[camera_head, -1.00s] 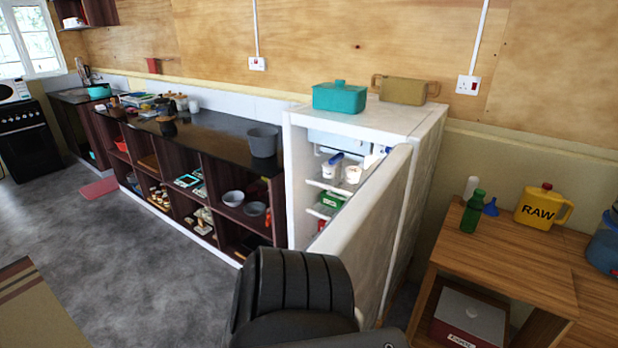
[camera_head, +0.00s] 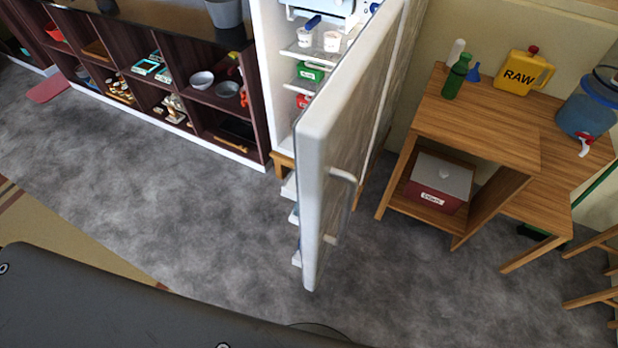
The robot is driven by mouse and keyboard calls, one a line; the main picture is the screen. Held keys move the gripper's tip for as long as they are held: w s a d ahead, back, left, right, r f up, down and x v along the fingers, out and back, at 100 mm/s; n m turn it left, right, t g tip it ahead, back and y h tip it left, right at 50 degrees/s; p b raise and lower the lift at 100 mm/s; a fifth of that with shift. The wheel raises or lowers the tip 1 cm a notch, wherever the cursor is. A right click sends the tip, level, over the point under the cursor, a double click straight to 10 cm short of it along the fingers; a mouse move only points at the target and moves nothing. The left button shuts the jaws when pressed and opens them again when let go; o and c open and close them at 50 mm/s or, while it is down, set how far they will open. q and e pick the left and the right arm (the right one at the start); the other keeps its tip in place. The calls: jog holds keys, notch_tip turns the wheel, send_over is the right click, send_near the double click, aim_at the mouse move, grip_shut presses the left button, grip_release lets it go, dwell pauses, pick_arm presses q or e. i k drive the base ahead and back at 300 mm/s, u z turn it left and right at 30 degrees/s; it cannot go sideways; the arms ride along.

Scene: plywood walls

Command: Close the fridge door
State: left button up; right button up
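The fridge door (camera_head: 345,140) is white and stands wide open, jutting out from the fridge toward me. White cups (camera_head: 332,40) and a green box (camera_head: 310,72) sit on the shelves. Door racks show along the door's left side. Neither of my grippers is in view. A dark part of my own body fills the bottom left.
A dark open shelf unit (camera_head: 150,75) with bowls and small items stands left of the fridge. Grey floor (camera_head: 200,200) is clear left of the door.

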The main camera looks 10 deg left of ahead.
aim_at(335, 129)
jog(key=u, duration=1.85)
jog(key=k, duration=1.05)
jog(key=z, duration=1.6)
